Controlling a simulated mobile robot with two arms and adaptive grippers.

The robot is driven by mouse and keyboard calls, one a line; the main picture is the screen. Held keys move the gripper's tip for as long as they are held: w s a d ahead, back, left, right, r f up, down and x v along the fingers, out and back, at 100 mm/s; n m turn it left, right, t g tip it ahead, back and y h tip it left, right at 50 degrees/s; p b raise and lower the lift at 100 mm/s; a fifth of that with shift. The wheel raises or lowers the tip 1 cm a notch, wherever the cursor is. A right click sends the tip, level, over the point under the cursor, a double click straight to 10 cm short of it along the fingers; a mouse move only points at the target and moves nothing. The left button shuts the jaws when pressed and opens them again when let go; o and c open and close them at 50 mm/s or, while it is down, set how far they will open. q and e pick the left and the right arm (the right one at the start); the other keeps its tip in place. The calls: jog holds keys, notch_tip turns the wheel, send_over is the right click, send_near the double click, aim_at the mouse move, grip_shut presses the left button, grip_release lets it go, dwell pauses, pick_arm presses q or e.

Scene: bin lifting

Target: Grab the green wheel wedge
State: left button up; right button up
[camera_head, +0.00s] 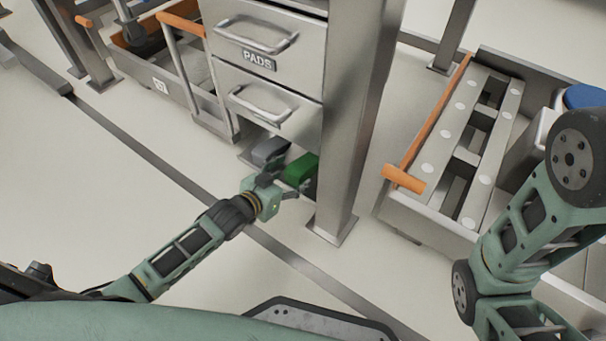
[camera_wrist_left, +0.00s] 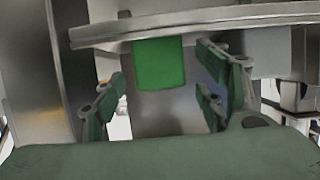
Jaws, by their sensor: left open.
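The green wheel wedge (camera_head: 301,169) lies on a low shelf under the grey drawers, beside a steel post. My left gripper (camera_head: 280,183) is right in front of it, with its arm reaching in from the left. In the left wrist view the green wedge (camera_wrist_left: 159,63) shows ahead between the fingers of my open left gripper (camera_wrist_left: 168,98); the fingers seem apart from it. A grey wedge-like block (camera_head: 268,151) lies just left of the green one. My right arm shows at the right, but its gripper is out of view.
The drawer unit (camera_head: 262,80), with a PADS label, overhangs the low shelf. The steel post (camera_head: 352,130) stands close on the right. A cart (camera_head: 435,200) with an orange handle is further right. The floor (camera_head: 110,190) at left is clear.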

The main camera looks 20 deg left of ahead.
pick_arm(q)
jog(key=shift+b+x, duration=0.4)
jog(key=shift+x, duration=0.6)
jog(key=shift+c, duration=0.5)
jog(key=shift+r, duration=0.1)
jog(key=c, duration=1.5)
